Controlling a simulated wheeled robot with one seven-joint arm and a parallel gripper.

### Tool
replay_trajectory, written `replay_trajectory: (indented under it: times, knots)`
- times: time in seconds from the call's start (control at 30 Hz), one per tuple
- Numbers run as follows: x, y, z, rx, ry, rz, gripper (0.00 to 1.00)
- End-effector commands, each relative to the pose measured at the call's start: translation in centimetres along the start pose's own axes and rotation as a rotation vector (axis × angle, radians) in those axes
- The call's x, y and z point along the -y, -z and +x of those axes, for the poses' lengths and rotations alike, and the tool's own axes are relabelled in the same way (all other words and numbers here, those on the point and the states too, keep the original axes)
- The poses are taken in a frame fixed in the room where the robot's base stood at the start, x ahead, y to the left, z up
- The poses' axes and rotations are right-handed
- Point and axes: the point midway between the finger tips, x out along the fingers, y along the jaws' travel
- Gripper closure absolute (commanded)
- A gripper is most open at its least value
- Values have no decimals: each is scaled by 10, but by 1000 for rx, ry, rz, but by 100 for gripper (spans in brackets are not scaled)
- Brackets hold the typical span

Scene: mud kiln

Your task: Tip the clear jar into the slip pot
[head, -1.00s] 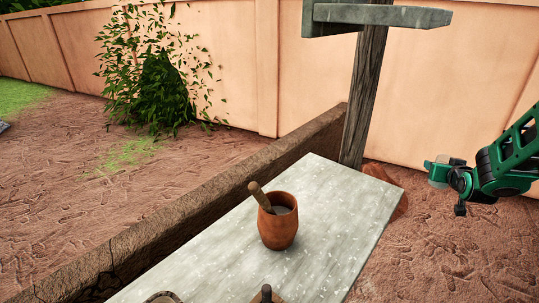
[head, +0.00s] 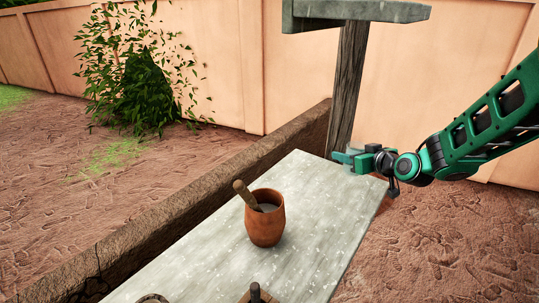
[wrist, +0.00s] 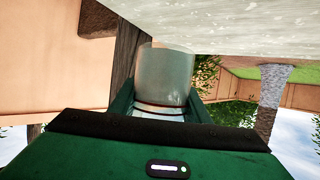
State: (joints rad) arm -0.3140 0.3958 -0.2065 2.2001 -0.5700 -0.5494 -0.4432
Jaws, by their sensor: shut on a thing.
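The slip pot (head: 265,222) is a brown clay pot standing upright on the pale stone slab. A wooden-handled tool (head: 244,193) leans out of its mouth, and greyish slip shows inside. My gripper (head: 347,157) is shut on the clear jar (wrist: 165,75), at the far right end of the slab, beyond and to the right of the pot. In the wrist view the see-through jar sits between the two green fingers. Its base and contents are hard to make out. In the head view the jar is small and mostly hidden by the gripper. The jar is apart from the pot.
The slab (head: 210,262) is clear between the pot and its far end. A small handled thing (head: 255,293) and a round rim (head: 153,299) lie at its near edge. A wooden post (head: 347,85) with a grey beam rises behind the far end. A low mud wall (head: 170,202) runs along the left.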

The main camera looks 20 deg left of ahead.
Motion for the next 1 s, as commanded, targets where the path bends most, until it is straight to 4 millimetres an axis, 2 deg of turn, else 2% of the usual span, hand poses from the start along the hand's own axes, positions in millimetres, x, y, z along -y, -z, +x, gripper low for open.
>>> replay_trajectory:
  times: [0.03,0.1,0.27,0.4,0.5,0.6,0.7,0.83,1.0]
  knots:
    - [26,8,1,-3,66,-26,83]
    - [60,16,-1,-3,161,-66,83]
    - [138,36,-15,-3,385,-160,83]
    - [202,52,-39,-4,587,-244,83]
    - [240,62,-60,-3,719,-300,83]
    - [270,68,-80,-3,827,-346,83]
    - [289,72,-96,-3,905,-377,83]
    - [301,74,-107,0,958,-399,83]
    - [304,72,-109,-1,960,-425,83]
